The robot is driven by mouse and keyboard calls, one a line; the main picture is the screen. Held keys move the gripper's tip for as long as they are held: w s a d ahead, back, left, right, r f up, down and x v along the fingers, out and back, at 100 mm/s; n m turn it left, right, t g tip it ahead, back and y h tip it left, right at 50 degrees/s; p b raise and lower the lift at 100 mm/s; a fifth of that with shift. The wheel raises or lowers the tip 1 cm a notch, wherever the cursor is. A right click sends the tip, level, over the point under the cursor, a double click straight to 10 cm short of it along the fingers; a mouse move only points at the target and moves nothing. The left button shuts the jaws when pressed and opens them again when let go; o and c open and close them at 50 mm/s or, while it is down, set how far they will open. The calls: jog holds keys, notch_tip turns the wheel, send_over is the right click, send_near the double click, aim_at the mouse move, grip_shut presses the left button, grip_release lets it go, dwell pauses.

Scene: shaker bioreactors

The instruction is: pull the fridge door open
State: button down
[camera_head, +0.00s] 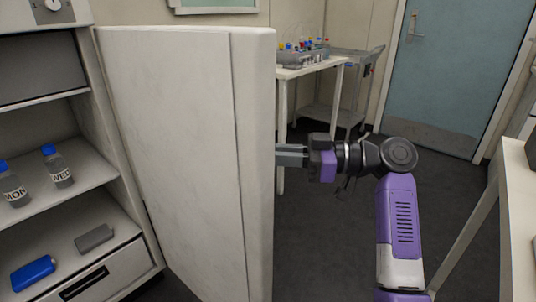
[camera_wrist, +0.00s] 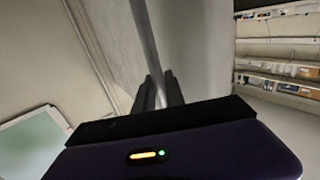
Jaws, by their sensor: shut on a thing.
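The white fridge door (camera_head: 185,150) stands swung wide open, its inner face toward the head camera. The fridge (camera_head: 75,150) is open at the left, with its shelves in view. My gripper (camera_head: 288,155) is at the door's right edge, on its outer side; the fingertips are partly hidden behind the door in the head view. In the wrist view my gripper (camera_wrist: 160,92) is shut on a long grey bar, the door handle (camera_wrist: 145,40), which runs along the door's outer face (camera_wrist: 190,50).
Labelled bottles with blue caps (camera_head: 57,168), a blue case (camera_head: 33,273) and a grey box (camera_head: 94,238) sit on the fridge shelves. A small table (camera_head: 305,70) stands behind the door. A white bench (camera_head: 515,220) is at the right. Dark floor lies clear around my arm.

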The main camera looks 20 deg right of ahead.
jog(key=shift+d, duration=0.3)
jog(key=c, duration=1.5)
grip_release()
jog(key=shift+s+r, duration=0.1)
jog(key=shift+o, duration=0.5)
jog(key=shift+a, duration=0.1)
jog(key=p+v, duration=0.1)
jog(key=v, duration=0.6)
jog(key=shift+d, duration=0.4)
